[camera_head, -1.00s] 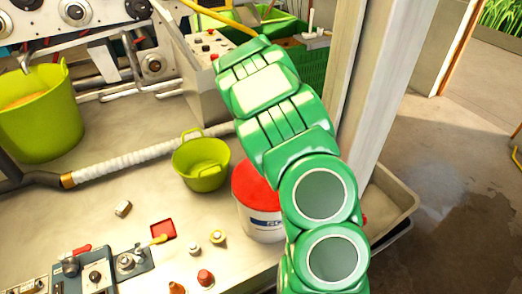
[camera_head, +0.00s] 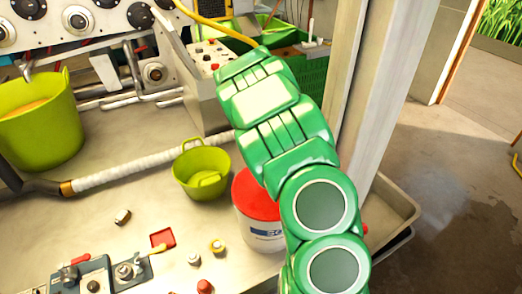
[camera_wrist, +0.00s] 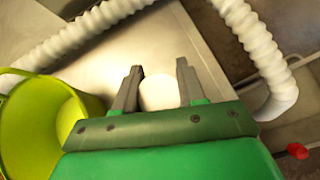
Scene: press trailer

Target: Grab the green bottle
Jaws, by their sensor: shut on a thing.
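In the wrist view my gripper (camera_wrist: 158,84) has its two grey fingers on either side of a pale, rounded thing (camera_wrist: 160,93). It is shut on this thing. Only its whitish rounded part shows; the rest is hidden behind the green gripper body, so I cannot tell if it is the green bottle. No thing that is clearly a green bottle shows in either view. In the head view my green arm covers the middle, and the fingers are hidden behind it.
A lime tub (camera_head: 202,172) and a white bucket with a red lid (camera_head: 258,195) stand on the worktop beside my arm. A larger lime bucket (camera_head: 40,120) is at left. A ribbed white hose (camera_head: 135,162) crosses the worktop. A pillar (camera_head: 378,90) rises at right.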

